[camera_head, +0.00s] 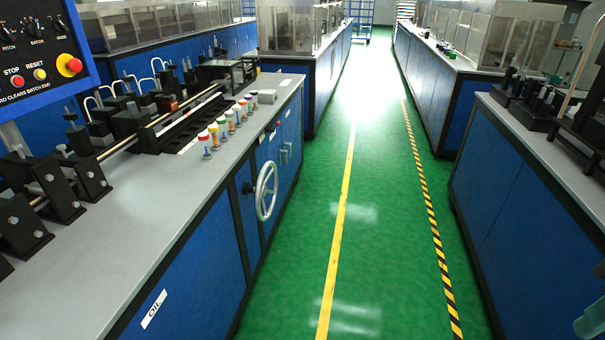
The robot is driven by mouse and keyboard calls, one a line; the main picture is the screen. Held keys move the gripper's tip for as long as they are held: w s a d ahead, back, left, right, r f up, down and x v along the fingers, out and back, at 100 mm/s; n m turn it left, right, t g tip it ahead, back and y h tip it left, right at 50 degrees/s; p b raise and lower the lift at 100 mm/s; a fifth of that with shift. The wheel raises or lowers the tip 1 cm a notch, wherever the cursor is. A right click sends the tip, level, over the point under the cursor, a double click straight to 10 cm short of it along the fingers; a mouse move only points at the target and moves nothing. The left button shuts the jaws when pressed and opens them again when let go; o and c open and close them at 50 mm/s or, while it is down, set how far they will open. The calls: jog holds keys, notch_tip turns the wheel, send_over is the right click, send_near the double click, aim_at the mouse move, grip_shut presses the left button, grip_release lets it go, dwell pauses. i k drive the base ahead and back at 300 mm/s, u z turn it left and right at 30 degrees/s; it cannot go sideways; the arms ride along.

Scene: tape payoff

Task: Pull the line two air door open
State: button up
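No door in view carries a readable "air" or "line two" label, so I cannot tell which one is the air door. A pale, blue-tinted piece at the bottom right corner seems to be part of my arm. My gripper is not in view.
A green aisle (385,240) runs ahead, clear, with a yellow line (340,220) and a black-yellow striped line (428,220). Blue cabinets (530,200) line the right. Colored bottles (222,126) stand on the left counter. A control panel (40,50) hangs upper left.

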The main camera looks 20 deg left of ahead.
aim_at(270, 149)
jog(key=i, duration=0.65)
jog(key=u, duration=0.6)
jog(key=i, duration=1.15)
jog(key=z, duration=0.65)
jog(key=i, duration=0.65)
jog(key=u, duration=0.75)
jog(key=i, duration=0.55)
jog(key=u, duration=0.6)
